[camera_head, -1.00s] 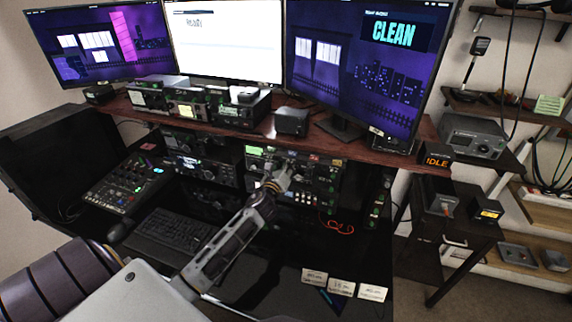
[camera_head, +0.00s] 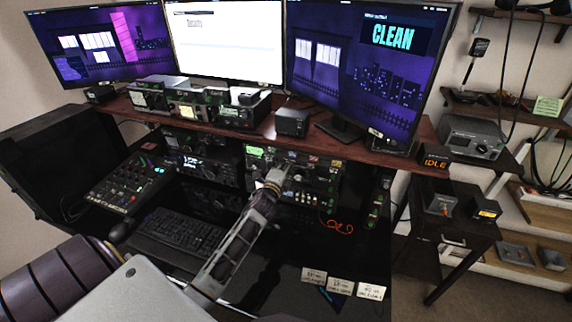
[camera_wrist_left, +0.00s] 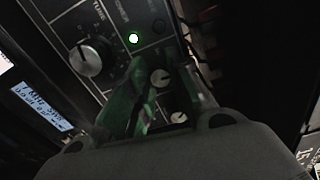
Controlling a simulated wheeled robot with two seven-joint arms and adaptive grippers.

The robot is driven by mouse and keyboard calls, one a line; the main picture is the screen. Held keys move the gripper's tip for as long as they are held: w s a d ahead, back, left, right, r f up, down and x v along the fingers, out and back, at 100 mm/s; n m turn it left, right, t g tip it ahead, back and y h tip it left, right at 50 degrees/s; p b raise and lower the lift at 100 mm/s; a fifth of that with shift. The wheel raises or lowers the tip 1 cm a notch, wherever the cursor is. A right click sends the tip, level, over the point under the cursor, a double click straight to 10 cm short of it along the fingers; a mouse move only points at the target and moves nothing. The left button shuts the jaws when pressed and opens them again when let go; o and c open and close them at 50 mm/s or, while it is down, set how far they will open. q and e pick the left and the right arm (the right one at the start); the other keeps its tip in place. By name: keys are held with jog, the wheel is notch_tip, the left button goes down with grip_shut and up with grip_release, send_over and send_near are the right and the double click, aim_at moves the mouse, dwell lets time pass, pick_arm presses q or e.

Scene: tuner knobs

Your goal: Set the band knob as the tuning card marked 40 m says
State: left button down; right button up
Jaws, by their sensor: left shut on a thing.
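My left gripper (camera_head: 276,176) is at the front panel of the radio (camera_head: 322,178) under the shelf. In the left wrist view its two green-lit fingers (camera_wrist_left: 168,92) are shut around a small control on the panel, with small pale knobs showing between them. I cannot read whether this is the band knob. A larger knob marked TUNE (camera_wrist_left: 90,56) and a lit green lamp stand beside the fingers. My right gripper is not in view.
A keyboard (camera_head: 180,231) and a mixer (camera_head: 126,185) lie left of my arm. Small radios and a speaker (camera_head: 292,122) stand on the red-brown shelf above. A box reading IDLE (camera_head: 435,158) stands at the right.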

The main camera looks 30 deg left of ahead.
pick_arm(q)
jog(key=n+p, duration=0.3)
jog(key=n, duration=0.7)
jog(key=shift+f, duration=0.15)
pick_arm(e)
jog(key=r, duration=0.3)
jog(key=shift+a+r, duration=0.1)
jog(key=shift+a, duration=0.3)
pick_arm(q)
jog(key=c, duration=1.3)
grip_release()
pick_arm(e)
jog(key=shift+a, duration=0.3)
pick_arm(q)
jog(key=shift+v, duration=6.05)
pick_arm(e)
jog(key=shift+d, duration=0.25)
